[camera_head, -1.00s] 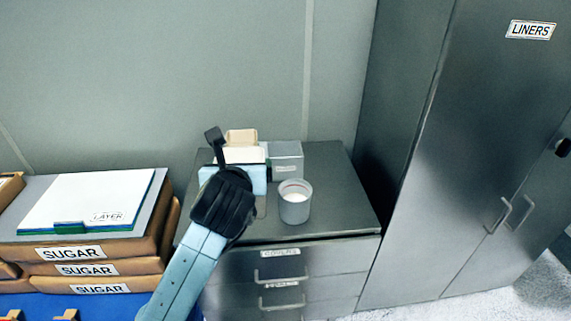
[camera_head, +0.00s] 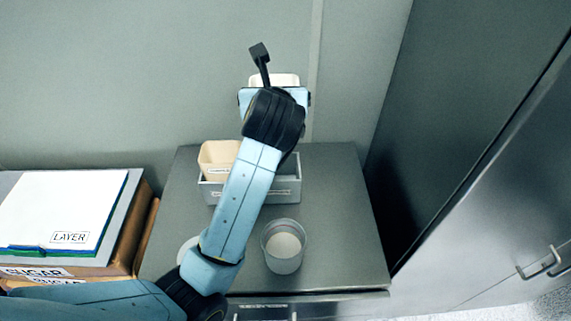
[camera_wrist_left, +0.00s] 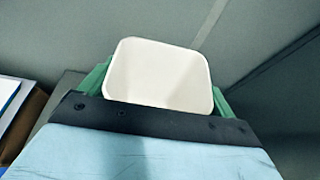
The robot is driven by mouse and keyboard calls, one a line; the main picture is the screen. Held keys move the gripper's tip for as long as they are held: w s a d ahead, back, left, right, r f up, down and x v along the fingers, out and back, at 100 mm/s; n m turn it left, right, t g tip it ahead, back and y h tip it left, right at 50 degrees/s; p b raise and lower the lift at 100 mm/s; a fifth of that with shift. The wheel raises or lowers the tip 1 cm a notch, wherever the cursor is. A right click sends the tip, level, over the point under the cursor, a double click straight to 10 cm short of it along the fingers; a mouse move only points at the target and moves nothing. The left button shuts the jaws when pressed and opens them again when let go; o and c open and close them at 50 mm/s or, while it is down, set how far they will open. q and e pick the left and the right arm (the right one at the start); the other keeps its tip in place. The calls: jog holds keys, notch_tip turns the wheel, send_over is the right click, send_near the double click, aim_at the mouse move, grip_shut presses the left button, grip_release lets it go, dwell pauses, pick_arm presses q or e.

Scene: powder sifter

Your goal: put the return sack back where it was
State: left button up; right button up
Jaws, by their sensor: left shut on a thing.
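My left gripper (camera_head: 274,92) is shut on a white square tub (camera_head: 274,79) and holds it up in front of the wall, above the back of the steel cabinet top. In the left wrist view the empty-looking tub (camera_wrist_left: 158,75) sits between green fingers. No sack is in my gripper. Brown sugar sacks (camera_head: 140,245) lie stacked at the left, under a white sheet marked LAYER (camera_head: 65,205). I cannot tell which sack is the return sack. My right gripper is not in view.
A grey bin (camera_head: 290,188) holding a cream tub (camera_head: 216,158) stands on the cabinet top (camera_head: 340,210), partly behind my left arm. A grey cup with white contents (camera_head: 284,246) stands near its front edge. Tall steel cupboards (camera_head: 480,150) border the right.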

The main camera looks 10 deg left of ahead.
pick_arm(q)
jog(key=f, duration=0.6)
jog(key=shift+s, duration=0.2)
notch_tip(320, 180, down, 7)
jog(key=shift+f, duration=0.1)
notch_tip(320, 180, down, 4)
jog(key=shift+w+f+b, duration=0.1)
jog(key=shift+f+b, duration=0.15)
jog(key=shift+b, duration=0.15)
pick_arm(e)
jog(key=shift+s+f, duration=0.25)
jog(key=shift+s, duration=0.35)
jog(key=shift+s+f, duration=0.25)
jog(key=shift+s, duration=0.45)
